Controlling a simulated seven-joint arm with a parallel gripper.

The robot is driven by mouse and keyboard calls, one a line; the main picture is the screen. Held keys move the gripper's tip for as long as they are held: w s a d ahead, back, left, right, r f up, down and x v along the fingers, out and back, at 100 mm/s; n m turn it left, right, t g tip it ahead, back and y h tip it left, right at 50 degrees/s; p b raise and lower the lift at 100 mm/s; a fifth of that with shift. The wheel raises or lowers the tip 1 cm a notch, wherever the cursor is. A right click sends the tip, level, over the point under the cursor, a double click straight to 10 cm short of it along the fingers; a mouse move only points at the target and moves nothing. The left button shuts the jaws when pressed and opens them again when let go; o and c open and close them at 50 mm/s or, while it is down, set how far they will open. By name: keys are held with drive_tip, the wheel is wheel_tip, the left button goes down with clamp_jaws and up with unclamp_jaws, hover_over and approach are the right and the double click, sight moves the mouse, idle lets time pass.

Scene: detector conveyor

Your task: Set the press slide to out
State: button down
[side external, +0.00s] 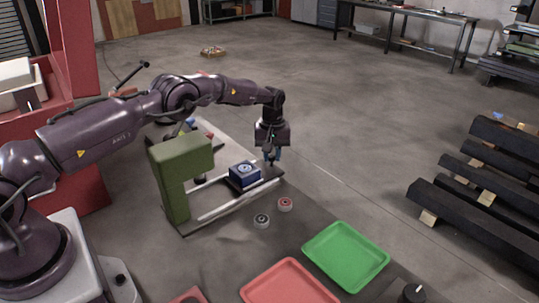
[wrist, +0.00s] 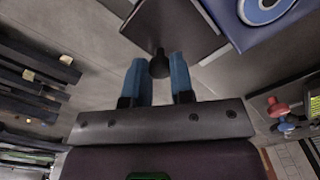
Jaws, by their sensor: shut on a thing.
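The press has a green C-shaped frame (side external: 178,184) in the side external view. Its slide, a dark plate (side external: 268,182), is on pale rails (side external: 216,209) and sits clear of the frame, toward its right. A blue block (side external: 240,182) with a white round mark rides on the slide; part of the block (wrist: 275,30) shows in the wrist view. My gripper (side external: 271,157) points down at the slide's far right end. In the wrist view its blue fingers (wrist: 159,80) are closed around a black knob (wrist: 159,63) beside the dark plate (wrist: 172,27).
A grey disc (side external: 262,221) and a red disc (side external: 285,204) lie on the dark mat in front of the press. A green tray (side external: 345,257) and a red tray (side external: 290,285) are nearer the camera. A black knob (side external: 413,293) is at the lower right.

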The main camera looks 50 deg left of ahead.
drive_tip(key=shift+w+a, duration=0.1)
drive_tip(key=shift+w, duration=0.1)
drive_tip(key=c, duration=1)
unclamp_jaws()
drive_tip(key=shift+r, duration=0.2)
wheel_tip(320, 180, up, 13)
drive_tip(key=shift+f, duration=0.15)
